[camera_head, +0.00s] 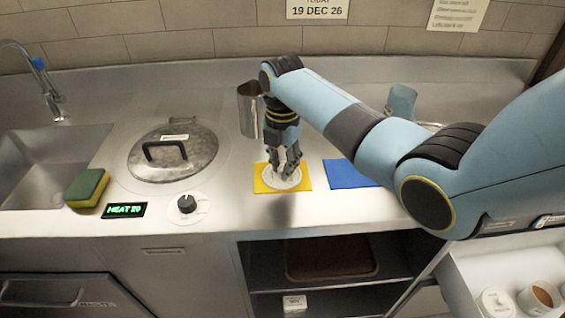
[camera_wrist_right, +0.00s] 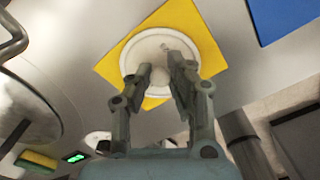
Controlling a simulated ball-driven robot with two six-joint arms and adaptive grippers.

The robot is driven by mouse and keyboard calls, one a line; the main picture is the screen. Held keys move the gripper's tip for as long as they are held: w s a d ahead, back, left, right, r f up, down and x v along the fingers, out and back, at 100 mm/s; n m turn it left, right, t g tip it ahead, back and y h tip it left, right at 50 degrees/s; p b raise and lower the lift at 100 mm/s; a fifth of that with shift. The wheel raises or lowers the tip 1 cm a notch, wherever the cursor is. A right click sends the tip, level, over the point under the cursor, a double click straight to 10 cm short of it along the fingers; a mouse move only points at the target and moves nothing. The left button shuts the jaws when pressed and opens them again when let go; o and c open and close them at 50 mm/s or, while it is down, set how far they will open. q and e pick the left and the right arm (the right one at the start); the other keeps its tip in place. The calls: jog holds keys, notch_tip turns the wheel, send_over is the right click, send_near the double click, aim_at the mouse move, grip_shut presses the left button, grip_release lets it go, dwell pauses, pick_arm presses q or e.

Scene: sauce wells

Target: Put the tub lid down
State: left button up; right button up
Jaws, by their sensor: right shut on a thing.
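The white round tub lid (camera_head: 270,184) is over the yellow mat (camera_head: 262,186) on the counter; it also shows in the right wrist view (camera_wrist_right: 150,45). I cannot tell whether it touches the mat. My right gripper (camera_head: 287,172) points down and is shut on the lid, with its fingers at the middle of it. The fingers also show in the right wrist view (camera_wrist_right: 160,72). My left gripper is not in view. An open tub with brown contents (camera_head: 541,296) stands in the drawer at the lower right, beside a white-lidded tub (camera_head: 495,304).
A blue mat (camera_head: 345,174) lies right of the yellow one. A steel jug (camera_head: 248,110) is behind my gripper. A lidded pan (camera_head: 190,160), a knob (camera_head: 187,204), a sponge (camera_head: 87,188) and a sink (camera_head: 50,160) are to the left. Open shelves (camera_head: 265,275) lie below the counter edge.

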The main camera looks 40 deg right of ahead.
aim_at(282, 167)
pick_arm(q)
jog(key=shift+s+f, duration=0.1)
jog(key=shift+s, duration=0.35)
pick_arm(e)
jog(key=shift+f, duration=0.15)
jog(key=o, duration=0.8)
pick_arm(q)
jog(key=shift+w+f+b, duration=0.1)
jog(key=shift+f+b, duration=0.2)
jog(key=shift+b, duration=0.05)
pick_arm(e)
notch_tip(282, 167, up, 12)
jog(key=shift+r, duration=0.2)
jog(key=shift+s+f, duration=0.1)
